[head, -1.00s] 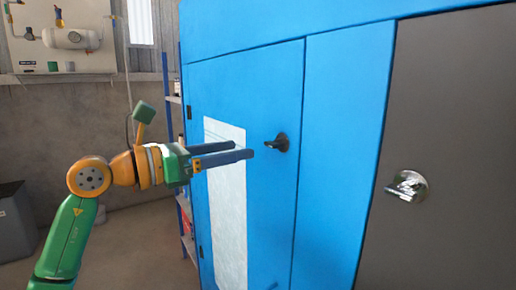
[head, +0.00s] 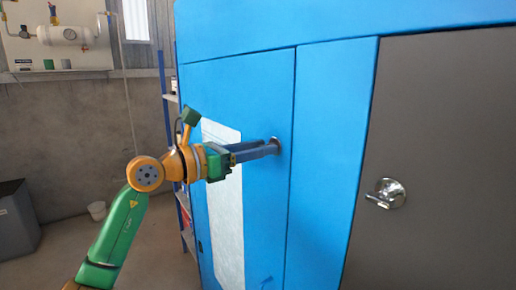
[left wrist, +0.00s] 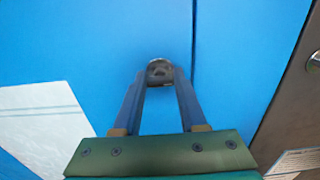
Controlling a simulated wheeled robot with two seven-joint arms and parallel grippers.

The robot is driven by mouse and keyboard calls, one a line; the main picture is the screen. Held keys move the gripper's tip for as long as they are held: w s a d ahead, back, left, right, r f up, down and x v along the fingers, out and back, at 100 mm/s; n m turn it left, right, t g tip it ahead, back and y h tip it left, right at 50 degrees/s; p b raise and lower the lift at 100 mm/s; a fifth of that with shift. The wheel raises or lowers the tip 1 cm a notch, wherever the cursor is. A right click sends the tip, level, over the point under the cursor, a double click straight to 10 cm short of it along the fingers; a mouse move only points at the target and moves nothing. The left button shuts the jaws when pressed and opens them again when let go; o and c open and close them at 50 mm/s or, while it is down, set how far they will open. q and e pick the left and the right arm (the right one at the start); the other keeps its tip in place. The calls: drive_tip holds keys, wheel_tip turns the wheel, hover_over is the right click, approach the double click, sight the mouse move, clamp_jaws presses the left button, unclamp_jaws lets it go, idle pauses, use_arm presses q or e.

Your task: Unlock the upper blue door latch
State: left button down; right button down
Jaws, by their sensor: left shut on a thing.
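The blue door (head: 265,90) has a small dark latch (head: 276,143) near its right edge, mostly hidden behind my fingers in the head view. In the left wrist view the latch (left wrist: 160,72) shows as a dark, roundish fitting between my fingertips. My left gripper (head: 274,148) reaches in from the left with its long blue fingers at the door. In the left wrist view the left gripper (left wrist: 160,84) is shut on the latch, one finger on each side. My right gripper is not in view.
A white sheet (head: 222,190) is on the door, left of the latch. A grey panel (head: 440,120) with a chrome knob (head: 386,193) stands to the right. A shelf rack (head: 171,90) is behind the cabinet's left edge. A grey bin (head: 15,225) stands at far left.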

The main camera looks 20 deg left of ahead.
use_arm(q)
drive_tip(key=shift+n, duration=0.4)
drive_tip(key=shift+w+a+f+n+p, duration=0.1)
drive_tip(key=shift+n+p, duration=3.05)
drive_tip(key=shift+n, duration=1.15)
drive_tip(key=shift+a+f+n+p, duration=0.1)
drive_tip(key=shift+n+p, duration=3.05)
drive_tip(key=shift+n, duration=1.15)
drive_tip(key=shift+c, duration=2.3)
unclamp_jaws()
